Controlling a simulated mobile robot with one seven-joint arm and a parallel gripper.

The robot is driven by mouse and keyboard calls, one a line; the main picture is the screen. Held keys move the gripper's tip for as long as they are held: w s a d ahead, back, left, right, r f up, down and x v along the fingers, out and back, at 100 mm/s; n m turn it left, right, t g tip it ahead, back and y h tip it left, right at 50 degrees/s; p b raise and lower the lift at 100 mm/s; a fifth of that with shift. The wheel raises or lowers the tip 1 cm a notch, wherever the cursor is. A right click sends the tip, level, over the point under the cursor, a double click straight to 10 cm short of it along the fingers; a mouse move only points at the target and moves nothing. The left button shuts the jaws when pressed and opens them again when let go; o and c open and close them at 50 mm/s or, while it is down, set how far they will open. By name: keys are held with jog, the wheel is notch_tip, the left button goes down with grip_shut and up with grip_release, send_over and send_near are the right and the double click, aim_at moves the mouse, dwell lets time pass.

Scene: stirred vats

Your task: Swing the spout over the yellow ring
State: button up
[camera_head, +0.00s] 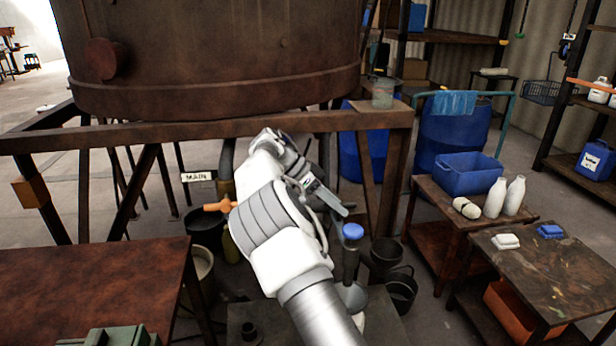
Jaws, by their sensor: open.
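My gripper (332,202) hangs at the end of my white arm, pointing down and to the right in front of the vat's frame. It is open, and I see nothing held in it. A blue-capped grey post (352,232) stands just below and right of it; I cannot tell whether they touch. I cannot make out the spout for certain. An orange handle (217,206) sticks out left of my arm, near a brownish upright pipe (227,178) under the vat. I see no clear yellow ring; my arm covers much of the floor there.
The big rusty vat (210,50) rests on a brown frame (220,126) with a "MAIN" sign (199,176). Dark buckets (400,290) stand right of the post. Brown tables flank me at left (90,285) and right (535,262). A blue crate (468,172) and white bottles (495,198) stand farther right.

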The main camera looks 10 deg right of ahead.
jog(key=p+v, duration=0.9)
jog(key=v, duration=0.4)
